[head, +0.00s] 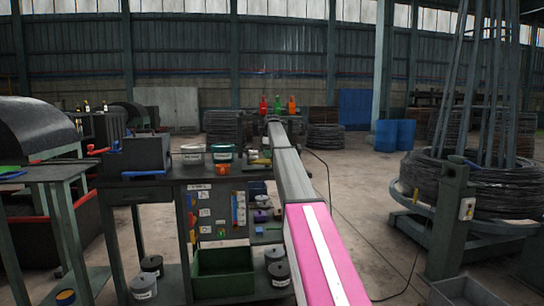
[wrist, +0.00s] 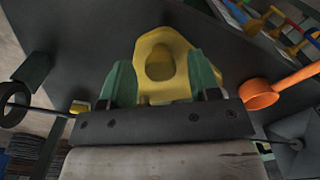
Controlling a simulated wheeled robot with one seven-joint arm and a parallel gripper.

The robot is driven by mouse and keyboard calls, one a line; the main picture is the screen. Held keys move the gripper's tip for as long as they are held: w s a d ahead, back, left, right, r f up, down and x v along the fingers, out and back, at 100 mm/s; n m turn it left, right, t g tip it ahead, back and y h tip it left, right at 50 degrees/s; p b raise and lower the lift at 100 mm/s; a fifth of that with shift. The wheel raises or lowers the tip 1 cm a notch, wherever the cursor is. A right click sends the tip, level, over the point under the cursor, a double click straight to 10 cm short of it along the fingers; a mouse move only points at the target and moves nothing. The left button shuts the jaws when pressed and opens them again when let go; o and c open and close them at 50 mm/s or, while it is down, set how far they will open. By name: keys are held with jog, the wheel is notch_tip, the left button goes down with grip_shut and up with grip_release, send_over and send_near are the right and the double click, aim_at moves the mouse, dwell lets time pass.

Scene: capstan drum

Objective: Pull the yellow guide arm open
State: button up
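In the wrist view, the yellow guide arm (wrist: 160,92) shows as a rounded yellow piece with a hollow in its middle. It lies between the two green fingers of my gripper (wrist: 163,78) and fills the gap, with a finger against each side. The rest of the guide arm is hidden. In the head view my own arm stretches away past the right end of the dark workbench. Small yellow and green parts show beside it, too small to tell apart.
A green bin (head: 222,274) sits below. A wire-coil stand (head: 455,240) is at right. Floor between is partly clear, with a cable.

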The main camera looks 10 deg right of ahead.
notch_tip(320, 180, up, 11)
dwell(0.8)
jog(key=shift+f, duration=0.1)
